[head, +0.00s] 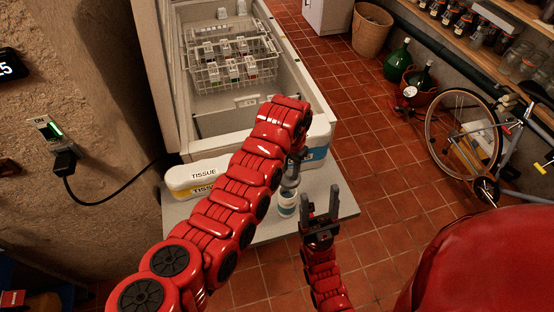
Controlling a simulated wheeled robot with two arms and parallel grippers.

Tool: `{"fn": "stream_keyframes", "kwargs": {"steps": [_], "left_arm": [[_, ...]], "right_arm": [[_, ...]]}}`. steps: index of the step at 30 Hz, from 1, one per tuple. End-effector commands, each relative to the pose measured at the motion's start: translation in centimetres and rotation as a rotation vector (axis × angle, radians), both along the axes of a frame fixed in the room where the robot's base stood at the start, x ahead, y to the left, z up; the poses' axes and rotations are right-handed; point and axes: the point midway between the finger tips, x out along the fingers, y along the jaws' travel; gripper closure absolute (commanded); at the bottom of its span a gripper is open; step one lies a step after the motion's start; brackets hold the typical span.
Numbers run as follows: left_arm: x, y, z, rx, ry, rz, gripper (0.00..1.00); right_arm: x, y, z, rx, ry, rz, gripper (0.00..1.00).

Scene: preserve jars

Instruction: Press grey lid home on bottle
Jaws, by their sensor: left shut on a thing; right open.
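The bottle (287,199) stands upright on the grey table, with a pale label and a narrower upper part. My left gripper (294,162) comes down from above and is shut at the top of the bottle. A grey piece, seemingly the lid, is at its fingertips, mostly hidden by the jaws and arm. I cannot tell how the lid sits on the bottle. My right gripper (319,207) is open and empty, fingers pointing up, just right of the bottle and apart from it.
The grey table (262,232) has bare room at its front. A tissue box (196,174) stands left, and a white and blue pack (316,155) stands behind the bottle. An open chest freezer (310,98) with wire baskets is behind. A bicycle (462,133) stands right.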

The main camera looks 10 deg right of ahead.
Motion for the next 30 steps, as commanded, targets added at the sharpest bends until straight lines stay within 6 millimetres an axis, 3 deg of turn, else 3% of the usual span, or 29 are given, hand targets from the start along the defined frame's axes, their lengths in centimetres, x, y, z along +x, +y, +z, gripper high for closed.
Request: {"fn": "stream_keyframes", "kwargs": {"steps": [14,30], "left_arm": [[0.0,0.2,-0.4,-0.002,0.002,0.002,1.00],[0.0,0.2,-5.3,0.000,0.003,0.003,1.00]], "right_arm": [[0.0,0.0,-0.8,0.000,0.000,0.000,0.40],[0.0,0.0,-3.9,0.000,0.000,0.000,0.40]]}}
